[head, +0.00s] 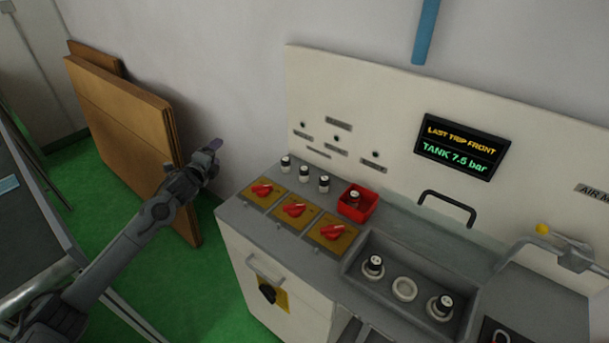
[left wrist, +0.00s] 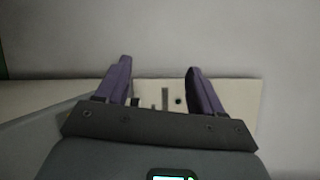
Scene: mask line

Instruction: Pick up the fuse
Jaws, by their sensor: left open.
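Several small black-and-white fuse-like cylinders show in the head view. Three stand in a row at the back left of the bench: a left one (head: 286,164), a middle one (head: 304,174) and a right one (head: 324,183). Another fuse (head: 354,198) is in a red bin (head: 370,208). Two more, a left one (head: 373,266) and a right one (head: 440,307), stand in a grey recessed tray (head: 463,285), with a pale empty ring (head: 404,289) between them. My left gripper (head: 214,154) is open and empty, left of the bench and apart from every fuse. Its spread fingers show in the left wrist view (left wrist: 160,88). My right gripper is not visible.
Three red rotary switches (head: 294,209) on yellow plates line the bench's left side. A dark handle (head: 447,207) rises behind the tray. A panel with a lit display (head: 462,146) stands behind. Brown boards (head: 125,110) lean on the wall at left.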

